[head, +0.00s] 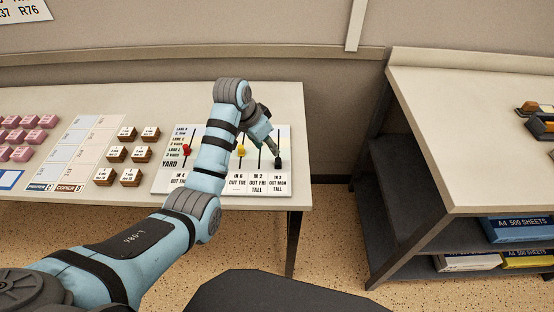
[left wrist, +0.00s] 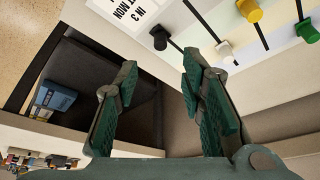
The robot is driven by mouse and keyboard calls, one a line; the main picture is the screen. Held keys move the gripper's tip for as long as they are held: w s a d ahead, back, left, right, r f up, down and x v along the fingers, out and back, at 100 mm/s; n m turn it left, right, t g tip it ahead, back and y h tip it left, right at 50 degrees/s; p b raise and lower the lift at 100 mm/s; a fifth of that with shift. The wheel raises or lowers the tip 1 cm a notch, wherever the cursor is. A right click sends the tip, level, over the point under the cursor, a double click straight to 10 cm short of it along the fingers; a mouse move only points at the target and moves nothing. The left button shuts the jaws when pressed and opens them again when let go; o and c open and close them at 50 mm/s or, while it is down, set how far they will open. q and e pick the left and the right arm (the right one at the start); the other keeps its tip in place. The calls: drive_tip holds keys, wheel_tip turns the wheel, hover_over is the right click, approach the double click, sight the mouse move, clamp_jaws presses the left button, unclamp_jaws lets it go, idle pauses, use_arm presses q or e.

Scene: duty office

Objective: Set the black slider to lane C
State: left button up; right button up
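The black slider (head: 278,162) is at the near end of the rightmost slot on the white lane board (head: 160,183), close to the label "IN 3 OUT MON". It also shows in the left wrist view (left wrist: 158,38), beyond the gap between the fingertips. My left gripper (head: 264,128) is over the right part of the board, its fingers pointing down and right. In the left wrist view its fingers (left wrist: 160,68) are apart with nothing between them, clear of the black slider. Lane labels stand at the board's left; the arm hides part of them. My right gripper is in neither view.
A red slider (head: 187,149) and a yellow slider (head: 242,150) stand left of the black one. The left wrist view shows a white slider (left wrist: 224,49) in the neighbouring slot and a green one (left wrist: 308,33). Wooden label blocks (head: 116,154) lie left. A shelf desk (head: 440,150) stands right.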

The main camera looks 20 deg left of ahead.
sight(277, 159)
use_arm(q)
drive_tip(key=b+x, duration=0.3)
drive_tip(key=x, duration=0.7)
drive_tip(key=shift+f, duration=0.1)
clamp_jaws()
